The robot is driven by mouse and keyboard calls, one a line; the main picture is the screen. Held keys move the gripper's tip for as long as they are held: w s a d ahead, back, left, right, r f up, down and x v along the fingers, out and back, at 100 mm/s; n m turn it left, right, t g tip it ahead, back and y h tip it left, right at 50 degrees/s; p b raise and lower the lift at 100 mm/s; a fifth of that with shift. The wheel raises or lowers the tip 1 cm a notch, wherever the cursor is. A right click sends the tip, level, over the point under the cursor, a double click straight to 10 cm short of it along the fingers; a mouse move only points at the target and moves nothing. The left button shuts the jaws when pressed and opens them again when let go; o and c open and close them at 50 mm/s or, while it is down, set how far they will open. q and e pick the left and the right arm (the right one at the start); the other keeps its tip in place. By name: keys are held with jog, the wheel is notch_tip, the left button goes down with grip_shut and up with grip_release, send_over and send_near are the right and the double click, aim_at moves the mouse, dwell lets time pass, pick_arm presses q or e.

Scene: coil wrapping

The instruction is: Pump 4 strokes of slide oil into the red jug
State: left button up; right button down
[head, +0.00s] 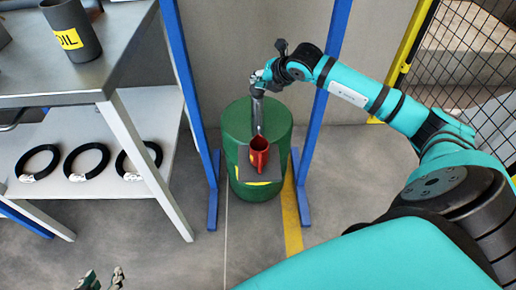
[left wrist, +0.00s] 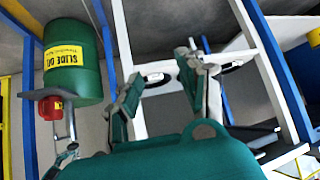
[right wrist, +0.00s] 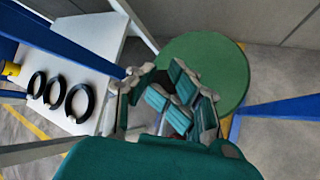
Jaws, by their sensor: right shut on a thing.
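The green slide oil drum (head: 239,122) stands upright between blue posts; its yellow SLIDE OIL label shows in the left wrist view (left wrist: 66,57). The red jug (head: 259,158) sits at the drum's front on a small grey shelf (head: 240,178), below the grey pump spout (head: 257,118). My right gripper (head: 262,84) is above the drum top, shut on the pump handle, which the fingers mostly hide. In the right wrist view the fingers (right wrist: 182,98) are close together. My left gripper (head: 102,280) is low at the left, away from the drum, open and empty (left wrist: 158,82).
Blue posts (head: 190,90) flank the drum. A mesh fence (head: 470,60) stands at the right. The floor in front is clear.

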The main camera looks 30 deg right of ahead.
jog(key=shift+s+a+f+g+p, duration=0.15)
jog(key=shift+s+f+g+p, duration=0.15)
jog(key=shift+s+p, duration=0.15)
pick_arm(q)
jog(key=s+a+f+g, duration=0.1)
jog(key=s+g, duration=0.1)
jog(key=s, duration=0.2)
jog(key=s+a+f+g+y+p, duration=0.1)
jog(key=s+a+f+g, duration=0.1)
jog(key=s, duration=0.3)
jog(key=shift+s+f+g, duration=0.25)
jog(key=shift+g, duration=0.45)
pick_arm(e)
jog(key=shift+w+r, duration=0.1)
jog(key=shift+r, duration=1.4)
pick_arm(q)
jog(key=shift+c, duration=0.4)
pick_arm(e)
jog(key=shift+d, duration=0.2)
pick_arm(q)
grip_shut()
